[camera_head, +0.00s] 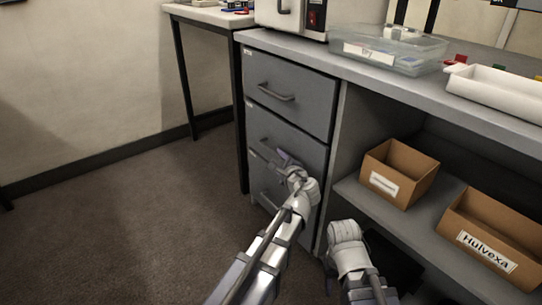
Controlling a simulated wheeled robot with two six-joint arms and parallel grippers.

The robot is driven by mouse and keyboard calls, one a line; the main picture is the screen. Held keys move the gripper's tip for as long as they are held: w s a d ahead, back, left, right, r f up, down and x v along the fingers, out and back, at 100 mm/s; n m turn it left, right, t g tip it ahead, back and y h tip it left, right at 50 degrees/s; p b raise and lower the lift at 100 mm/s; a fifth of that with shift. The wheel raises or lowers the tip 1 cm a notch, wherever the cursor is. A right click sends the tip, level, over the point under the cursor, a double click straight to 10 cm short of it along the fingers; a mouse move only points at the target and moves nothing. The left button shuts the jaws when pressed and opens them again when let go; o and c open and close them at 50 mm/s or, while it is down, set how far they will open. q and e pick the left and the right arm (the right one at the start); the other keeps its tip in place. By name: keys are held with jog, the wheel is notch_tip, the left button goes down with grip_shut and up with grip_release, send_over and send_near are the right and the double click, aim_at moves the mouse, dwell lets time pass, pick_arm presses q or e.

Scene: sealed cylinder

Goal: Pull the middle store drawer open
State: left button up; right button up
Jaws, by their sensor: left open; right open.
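The grey store unit has a stack of drawers. The middle store drawer (302,144) is below the top drawer and looks flush with the front. Its handle (265,141) is partly hidden by my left gripper. My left gripper (284,160) is open and in front of the middle drawer, with its fingers close to the handle. Whether they touch it I cannot tell. My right gripper (345,232) is lower and to the right, in front of the open shelf, away from the drawers. Its fingertips are hard to make out.
The top drawer (313,106) is shut, and a lower drawer (266,183) is partly behind my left gripper. Cardboard boxes, one (411,166) plain-labelled and one (500,228) marked Hulvexa, stand on the shelf at right. The carpet (130,220) at left is clear.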

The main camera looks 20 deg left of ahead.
aim_at(272, 152)
pick_arm(q)
jog(key=b+x, duration=0.1)
jog(key=x, duration=0.6)
jog(key=shift+w+a+f+b, duration=0.15)
jog(key=shift+w+a+b, duration=0.05)
jog(key=shift+w+b, duration=0.15)
jog(key=shift+c, duration=0.4)
jog(key=shift+s, duration=0.1)
grip_shut()
dwell(0.6)
